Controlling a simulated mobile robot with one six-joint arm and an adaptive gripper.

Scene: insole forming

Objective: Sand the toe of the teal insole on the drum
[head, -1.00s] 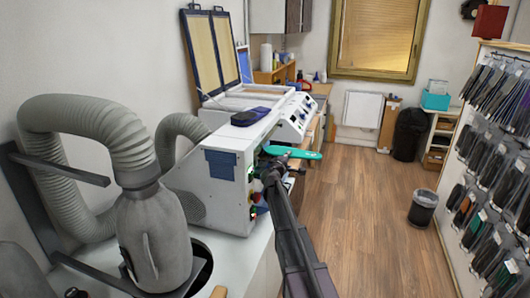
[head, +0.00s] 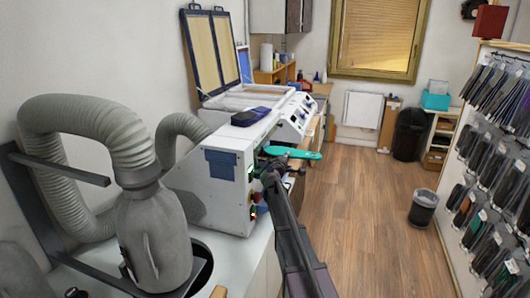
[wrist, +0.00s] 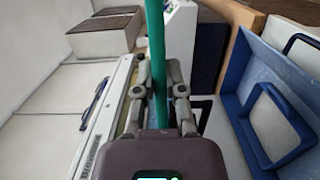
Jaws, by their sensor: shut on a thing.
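The teal insole (head: 297,154) is in my gripper, beside the front of the white sanding machine (head: 215,185) in the head view. It lies roughly level there, one end pointing right over the floor. Its left end is close to the machine's front; whether it touches anything is not clear. In the wrist view the insole (wrist: 156,50) shows edge-on as a narrow teal strip running up from between the fingers. My gripper (wrist: 158,92) is shut on it. The fingertips are partly hidden in the head view by my arm. I cannot make out the drum in either view.
A grey extraction hose (head: 95,125) and its canister (head: 155,235) stand at left. Behind the machine is a white unit with a raised lid (head: 215,45). The wood floor (head: 365,200) at right is open, up to a bin (head: 423,207) and an insole rack (head: 490,190).

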